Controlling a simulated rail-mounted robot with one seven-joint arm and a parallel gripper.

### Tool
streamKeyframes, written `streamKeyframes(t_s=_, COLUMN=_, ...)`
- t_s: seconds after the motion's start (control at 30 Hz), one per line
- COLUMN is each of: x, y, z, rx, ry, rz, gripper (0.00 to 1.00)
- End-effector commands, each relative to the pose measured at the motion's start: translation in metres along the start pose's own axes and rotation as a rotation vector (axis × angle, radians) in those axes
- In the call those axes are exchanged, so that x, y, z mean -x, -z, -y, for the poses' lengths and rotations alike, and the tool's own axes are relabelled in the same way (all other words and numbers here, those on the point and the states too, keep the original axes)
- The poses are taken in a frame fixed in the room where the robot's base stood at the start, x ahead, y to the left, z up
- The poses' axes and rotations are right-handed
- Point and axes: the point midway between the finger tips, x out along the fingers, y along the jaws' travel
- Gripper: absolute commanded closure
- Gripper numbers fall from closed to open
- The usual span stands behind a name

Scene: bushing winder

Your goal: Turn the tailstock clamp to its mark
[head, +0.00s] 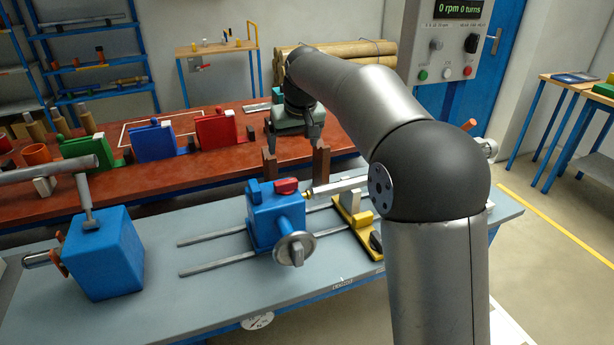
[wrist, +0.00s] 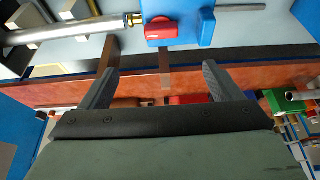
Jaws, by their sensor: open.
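The tailstock (head: 262,232) is a blue block on two rails, with a grey handwheel (head: 295,248) at its front. Its red clamp (head: 287,186) sits on top, beside a small blue upright piece. In the wrist view the red clamp (wrist: 160,31) lies near the top edge against the blue body (wrist: 206,28). My gripper (head: 293,145) is open and empty, pointing down, above and behind the tailstock near the red bench's edge. In the wrist view its two fingers (wrist: 160,70) are spread wide, apart from the clamp. I cannot make out the clamp's mark.
Brown posts (head: 321,162) stand close under my gripper. A shaft (head: 335,187) runs right from the tailstock to a yellow bracket (head: 350,215). A blue headstock-like block (head: 105,255) stands at left. Red, blue and green holders line the red bench (head: 235,165). The grey table's front is clear.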

Motion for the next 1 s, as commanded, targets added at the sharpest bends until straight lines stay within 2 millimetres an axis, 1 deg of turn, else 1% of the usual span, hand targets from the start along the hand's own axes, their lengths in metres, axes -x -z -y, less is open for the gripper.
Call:
streamKeyframes(t_s=0.17, x=-0.018, y=0.001, z=0.001, rx=0.002, ry=0.001, rz=0.001, gripper=0.15)
streamKeyframes(t_s=0.7, x=-0.132, y=0.001, z=0.0, rx=0.001, ry=0.0, rz=0.002, gripper=0.15)
streamKeyframes(t_s=0.83, x=-0.153, y=0.001, z=0.0, rx=0.001, ry=0.0, rz=0.001, gripper=0.15)
streamKeyframes(t_s=1.0, x=-0.168, y=0.002, z=0.0, rx=0.001, ry=0.0, rz=-0.001, gripper=0.15)
